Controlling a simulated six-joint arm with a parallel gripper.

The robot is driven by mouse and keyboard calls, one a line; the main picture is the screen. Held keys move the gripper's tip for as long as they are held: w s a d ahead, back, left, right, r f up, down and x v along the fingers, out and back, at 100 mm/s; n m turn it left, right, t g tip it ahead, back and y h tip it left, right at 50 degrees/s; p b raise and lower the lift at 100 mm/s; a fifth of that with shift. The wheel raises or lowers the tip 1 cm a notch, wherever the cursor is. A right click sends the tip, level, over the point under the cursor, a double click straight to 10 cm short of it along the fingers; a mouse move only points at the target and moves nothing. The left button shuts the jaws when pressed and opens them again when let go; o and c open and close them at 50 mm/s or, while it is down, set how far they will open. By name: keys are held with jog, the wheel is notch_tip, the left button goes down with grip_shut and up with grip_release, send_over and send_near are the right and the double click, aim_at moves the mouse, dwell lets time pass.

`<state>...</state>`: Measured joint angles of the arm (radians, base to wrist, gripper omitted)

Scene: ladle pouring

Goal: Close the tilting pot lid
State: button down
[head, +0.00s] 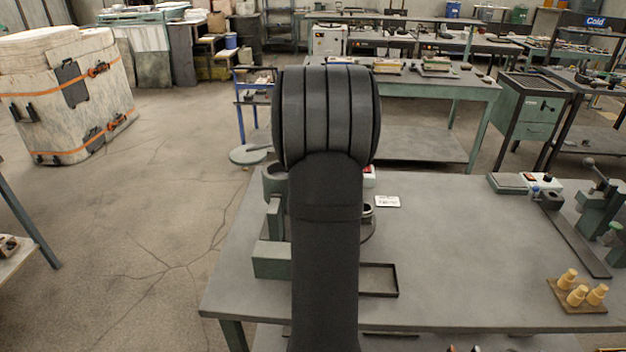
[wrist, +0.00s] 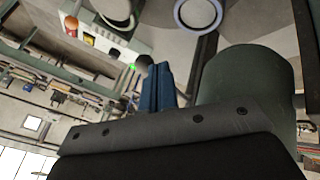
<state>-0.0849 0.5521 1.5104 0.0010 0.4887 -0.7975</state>
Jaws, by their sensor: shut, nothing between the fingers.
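The head view shows a green cylindrical pot (head: 273,182) on a green stand (head: 272,262) at the left of the table, partly hidden by my arm. A flat grey-green disc with a short handle, which looks like the lid (head: 246,155), shows beyond the pot to the left. I cannot tell whether they are joined. My gripper is hidden behind my arm in the head view. In the wrist view my gripper's blue fingers (wrist: 163,88) are together with nothing between them. A large green cylinder (wrist: 255,78), probably the pot, stands just right of them; contact is unclear.
The grey table (head: 450,260) is largely clear right of my arm. A dark shallow tray (head: 396,281), a white card (head: 388,202), a board with several yellow pieces (head: 577,306) and green equipment (head: 598,208) stand on it. A pale ring-rimmed vessel (wrist: 198,26) shows in the wrist view.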

jog(key=shift+w+d, duration=0.1)
dwell(0.3)
jog(key=w+n+g+y, duration=0.4)
jog(key=w+n, duration=0.8)
jog(key=w, duration=0.3)
jog(key=shift+d+y, duration=0.15)
jog(key=shift+y, duration=0.65)
jog(key=s+d+f+v, duration=0.1)
jog(key=s+v, duration=0.1)
jog(key=v, duration=1)
jog(key=shift+d, duration=0.25)
jog(key=shift+a, duration=0.1)
